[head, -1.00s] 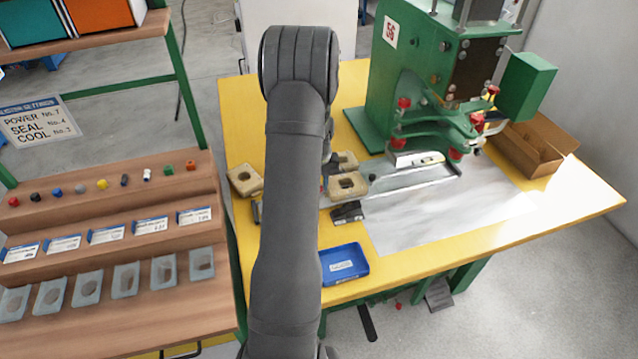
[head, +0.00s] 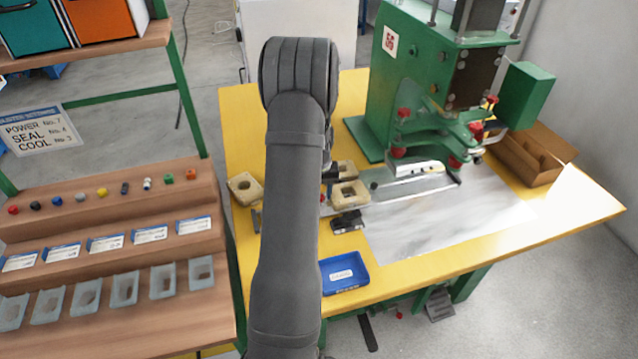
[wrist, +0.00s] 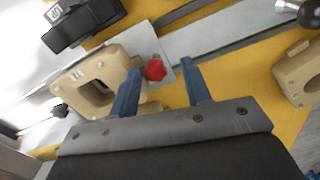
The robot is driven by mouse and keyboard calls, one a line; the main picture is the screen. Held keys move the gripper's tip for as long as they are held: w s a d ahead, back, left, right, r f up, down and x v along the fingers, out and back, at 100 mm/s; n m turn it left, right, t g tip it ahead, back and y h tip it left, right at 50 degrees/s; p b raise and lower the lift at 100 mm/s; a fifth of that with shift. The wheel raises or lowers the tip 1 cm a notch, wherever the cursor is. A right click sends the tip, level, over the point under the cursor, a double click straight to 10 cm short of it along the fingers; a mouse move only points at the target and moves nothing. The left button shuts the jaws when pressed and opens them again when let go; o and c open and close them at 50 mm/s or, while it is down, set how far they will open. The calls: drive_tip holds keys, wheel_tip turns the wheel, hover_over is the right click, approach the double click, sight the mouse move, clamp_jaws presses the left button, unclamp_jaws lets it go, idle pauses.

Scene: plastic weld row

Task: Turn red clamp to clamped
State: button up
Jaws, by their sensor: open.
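The red clamp's star-shaped knob (wrist: 154,70) shows in the wrist view, on a short metal stem beside a beige block (wrist: 98,85) with a square opening. My gripper (wrist: 160,90) is open, with two blue fingers apart. The knob appears between the finger tips, nearer the left finger; I cannot tell whether they touch it. In the head view my arm hides the gripper. A small red spot (head: 322,196) shows at the arm's right edge, beside a beige block (head: 349,193).
A green press (head: 415,85) with several red knobs stands at the back right of the yellow table (head: 460,253). A black fixture (head: 347,221), blue tray (head: 362,272) and cardboard box (head: 530,160) are on the table. A grey sheet (head: 430,228) lies clear in front of the press.

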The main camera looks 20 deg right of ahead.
drive_tip(key=m, duration=0.4)
drive_tip(key=shift+m, duration=0.3)
drive_tip(key=m, duration=0.4)
drive_tip(key=shift+m, duration=0.3)
drive_tip(key=m, duration=0.8)
drive_tip(key=shift+m, duration=0.3)
wheel_tip(320, 180, up, 17)
drive_tip(key=shift+r, duration=0.2)
drive_tip(key=shift+f, duration=0.15)
